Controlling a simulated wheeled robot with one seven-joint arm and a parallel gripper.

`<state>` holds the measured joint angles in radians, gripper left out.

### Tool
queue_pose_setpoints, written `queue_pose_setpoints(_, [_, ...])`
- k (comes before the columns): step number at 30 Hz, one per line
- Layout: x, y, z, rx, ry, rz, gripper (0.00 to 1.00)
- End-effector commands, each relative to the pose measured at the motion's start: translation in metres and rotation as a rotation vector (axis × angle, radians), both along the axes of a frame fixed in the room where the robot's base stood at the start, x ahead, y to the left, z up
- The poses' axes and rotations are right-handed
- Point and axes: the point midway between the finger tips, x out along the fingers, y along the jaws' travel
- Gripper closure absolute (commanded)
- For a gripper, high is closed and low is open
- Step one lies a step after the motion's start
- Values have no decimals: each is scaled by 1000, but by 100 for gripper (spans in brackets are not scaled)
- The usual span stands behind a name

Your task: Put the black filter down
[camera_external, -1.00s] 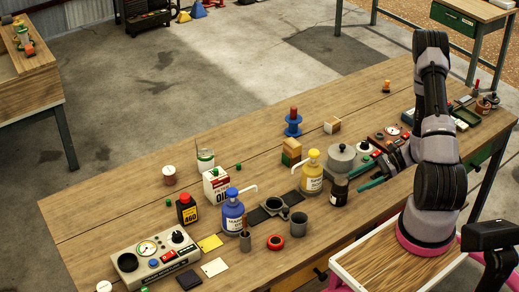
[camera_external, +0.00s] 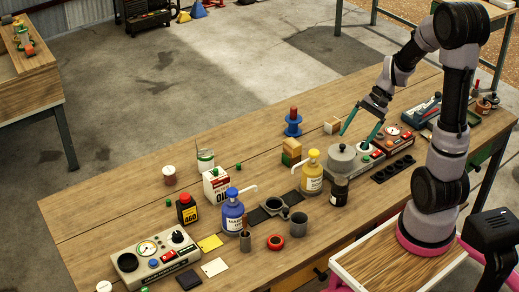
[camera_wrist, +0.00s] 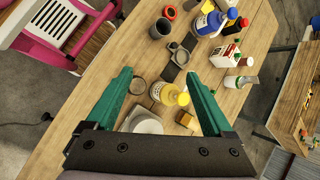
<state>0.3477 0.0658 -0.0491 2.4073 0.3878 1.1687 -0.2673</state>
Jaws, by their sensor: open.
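A dark cylinder with a pale label (camera_external: 339,191), which looks like the black filter, stands upright on the workbench (camera_external: 240,180) beside the yellow pump bottle. What seems to be its round top also shows in the wrist view (camera_wrist: 138,87), near the left finger. My gripper (camera_external: 361,127) is open with nothing between its green fingers. It is raised above the bench, around the grey lidded pot (camera_external: 341,160) and the control box. In the wrist view, the wide-open fingers (camera_wrist: 159,76) point down toward the bench with the yellow bottle in the gap.
A black holed rack (camera_external: 393,169) lies at the front right.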

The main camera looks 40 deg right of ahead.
Motion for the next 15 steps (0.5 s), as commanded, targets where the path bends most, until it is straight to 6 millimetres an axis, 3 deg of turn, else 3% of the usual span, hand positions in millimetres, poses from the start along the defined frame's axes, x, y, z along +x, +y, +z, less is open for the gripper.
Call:
queue_pose_setpoints(1, [-5, 8, 19, -61, -64, 52, 14])
queue_pose_setpoints(9, [-38, 30, 99, -352, -386, 249, 14])
queue_pose_setpoints(15, [-64, 39, 146, -510, -615, 327, 14])
